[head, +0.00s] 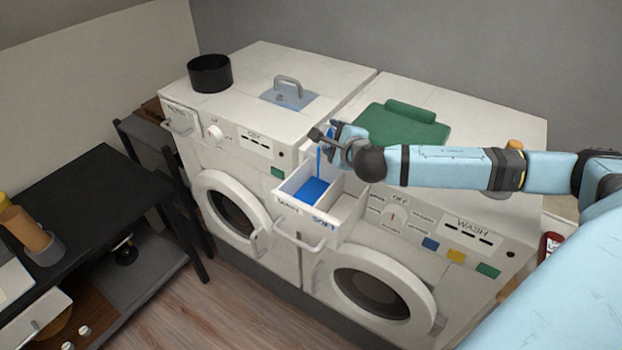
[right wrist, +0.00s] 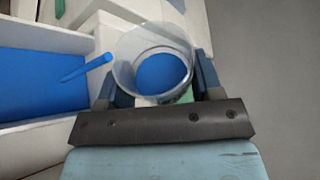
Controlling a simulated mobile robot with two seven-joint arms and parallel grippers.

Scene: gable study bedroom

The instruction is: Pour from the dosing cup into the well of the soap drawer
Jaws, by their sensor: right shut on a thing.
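The soap drawer (head: 307,228) is pulled out of the right-hand washing machine. Its left well (head: 309,190) holds blue liquid, and its right compartment shows a pale floor. My right gripper (head: 338,140) is above the drawer, shut on the clear dosing cup (right wrist: 128,60). Blue liquid lies inside the cup in the right wrist view. A thin blue stream (head: 318,158) falls into the left well; it also shows beside the cup rim in the right wrist view (right wrist: 86,67). In the head view the cup is hard to make out at the gripper. My left gripper is out of view.
A black pot (head: 209,74) stands on the left machine, near a handled lid (head: 289,95). A green item (head: 403,124) lies on the right machine behind my arm. A dark table (head: 85,195) stands at left. Wooden floor (head: 240,310) is clear in front.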

